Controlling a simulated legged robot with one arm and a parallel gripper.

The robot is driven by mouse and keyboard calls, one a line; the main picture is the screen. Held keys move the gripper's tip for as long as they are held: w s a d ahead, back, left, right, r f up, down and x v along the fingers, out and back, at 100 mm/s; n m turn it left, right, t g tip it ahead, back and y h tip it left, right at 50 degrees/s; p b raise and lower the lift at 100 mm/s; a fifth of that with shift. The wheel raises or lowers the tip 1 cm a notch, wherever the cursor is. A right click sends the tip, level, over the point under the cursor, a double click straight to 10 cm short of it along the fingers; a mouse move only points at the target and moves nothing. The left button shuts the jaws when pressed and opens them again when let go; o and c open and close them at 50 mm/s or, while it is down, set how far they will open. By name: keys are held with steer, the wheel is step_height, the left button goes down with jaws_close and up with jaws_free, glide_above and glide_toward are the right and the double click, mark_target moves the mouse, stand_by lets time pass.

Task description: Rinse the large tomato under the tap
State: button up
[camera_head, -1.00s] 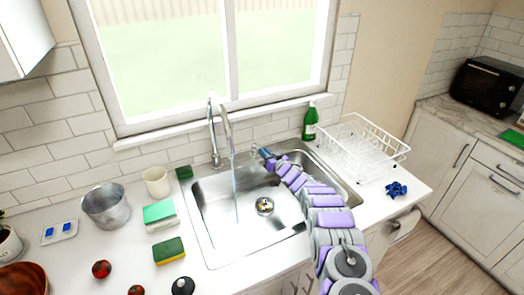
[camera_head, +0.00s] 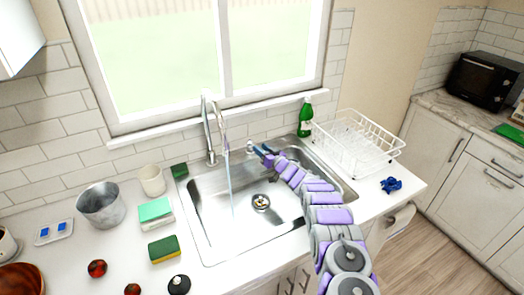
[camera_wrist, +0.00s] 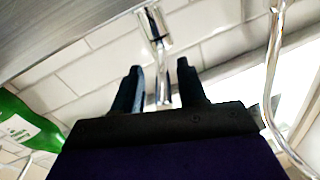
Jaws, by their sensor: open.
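Two red tomatoes lie on the counter left of the sink in the head view: one (camera_head: 97,268) looks larger, the other (camera_head: 133,289) is cut by the lower edge. The chrome tap (camera_head: 209,130) stands behind the sink (camera_head: 215,236), with a water stream (camera_head: 229,185) falling into it. My gripper (camera_head: 262,151) is open at the back of the sink, right of the tap. In the wrist view its fingers (camera_wrist: 160,88) are apart, with a small chrome fitting (camera_wrist: 154,30) showing beyond and between them. Contact with it cannot be told. No tomato is in the gripper.
Two sponges (camera_head: 164,249) (camera_head: 155,212), a metal pot (camera_head: 101,205), a cup (camera_head: 152,181) and a dark-knobbed object (camera_head: 179,285) stand left of the sink. A green bottle (camera_head: 306,118), a white dish rack (camera_head: 352,150) and a blue cloth (camera_head: 391,185) are at the right.

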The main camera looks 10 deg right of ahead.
steer(key=p+v, duration=0.2)
steer(key=v, duration=1.5)
steer(key=shift+d, duration=0.25)
steer(key=shift+s, duration=0.1)
